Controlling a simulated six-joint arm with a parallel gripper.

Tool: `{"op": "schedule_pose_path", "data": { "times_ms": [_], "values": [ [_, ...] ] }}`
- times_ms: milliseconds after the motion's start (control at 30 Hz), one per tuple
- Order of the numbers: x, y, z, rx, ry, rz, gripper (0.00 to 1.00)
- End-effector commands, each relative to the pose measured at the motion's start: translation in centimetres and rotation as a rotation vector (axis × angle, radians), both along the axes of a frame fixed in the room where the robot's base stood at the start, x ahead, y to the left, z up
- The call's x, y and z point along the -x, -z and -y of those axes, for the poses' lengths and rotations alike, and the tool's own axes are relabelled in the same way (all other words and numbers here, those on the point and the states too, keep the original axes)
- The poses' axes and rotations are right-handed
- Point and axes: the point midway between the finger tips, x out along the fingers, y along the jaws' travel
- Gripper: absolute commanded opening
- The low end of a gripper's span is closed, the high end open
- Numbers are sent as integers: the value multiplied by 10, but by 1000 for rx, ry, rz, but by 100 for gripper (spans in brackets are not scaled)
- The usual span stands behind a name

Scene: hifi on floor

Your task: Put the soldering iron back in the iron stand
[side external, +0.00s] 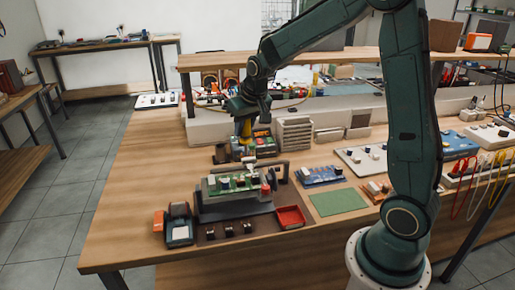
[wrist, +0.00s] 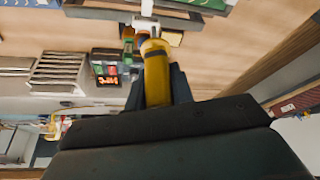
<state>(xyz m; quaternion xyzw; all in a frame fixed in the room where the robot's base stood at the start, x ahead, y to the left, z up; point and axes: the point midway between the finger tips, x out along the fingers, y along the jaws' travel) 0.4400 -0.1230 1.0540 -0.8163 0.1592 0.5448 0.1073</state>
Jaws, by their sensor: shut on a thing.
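My gripper (side external: 246,116) is shut on the yellow handle of the soldering iron (side external: 246,131) and holds it tip-down above the bench. A small dark holder (side external: 221,154), which looks like the iron stand, is on the bench just left of and below the iron.
A soldering station with a lit red display (wrist: 108,74) is close beside the iron. A circuit board in a holder (side external: 232,183) stands nearer the front, with a red tray (side external: 290,216) beside it. Grey stacked drawers (side external: 294,134) are to the right.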

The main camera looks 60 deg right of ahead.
Motion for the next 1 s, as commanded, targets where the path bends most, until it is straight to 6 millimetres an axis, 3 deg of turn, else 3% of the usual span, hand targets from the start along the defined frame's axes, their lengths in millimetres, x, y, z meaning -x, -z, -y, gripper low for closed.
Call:
{"op": "schedule_pose_path", "data": {
  "times_ms": [500, 1000],
  "values": [
    [-97, 12, 46, -1, 3, 1, 5],
    [-169, 40, 90, 0, 0, 1, 5]
  ]
}}
